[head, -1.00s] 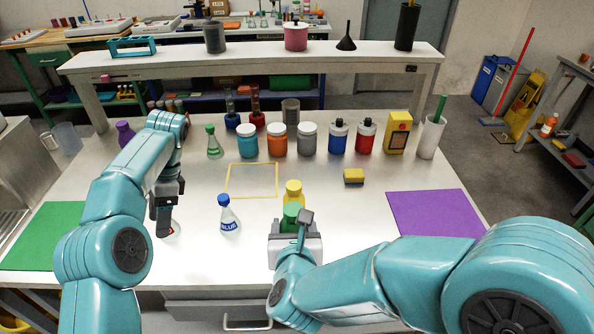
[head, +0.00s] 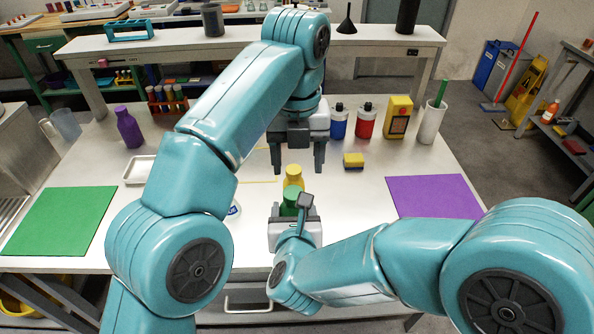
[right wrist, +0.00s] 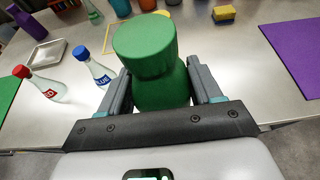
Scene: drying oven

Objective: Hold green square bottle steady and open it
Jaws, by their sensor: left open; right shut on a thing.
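The green bottle (head: 289,203) stands near the table's front edge, in front of a yellow-topped bottle (head: 293,176). In the right wrist view its wide green cap (right wrist: 145,45) sits on the green body (right wrist: 163,90). My right gripper (right wrist: 160,82) is shut on the body below the cap, one finger on each side. In the head view the right gripper (head: 294,222) partly hides the bottle. My left gripper (head: 298,165) is open and empty, pointing down, just behind and above the yellow-topped bottle, apart from the green cap.
A blue-capped flask (right wrist: 92,66) and a red-capped flask (right wrist: 38,84) stand left of the green bottle. A yellow sponge (head: 353,160) lies to the right, with a purple mat (head: 435,197) beyond. Blue (head: 338,124) and red (head: 366,122) jars stand behind.

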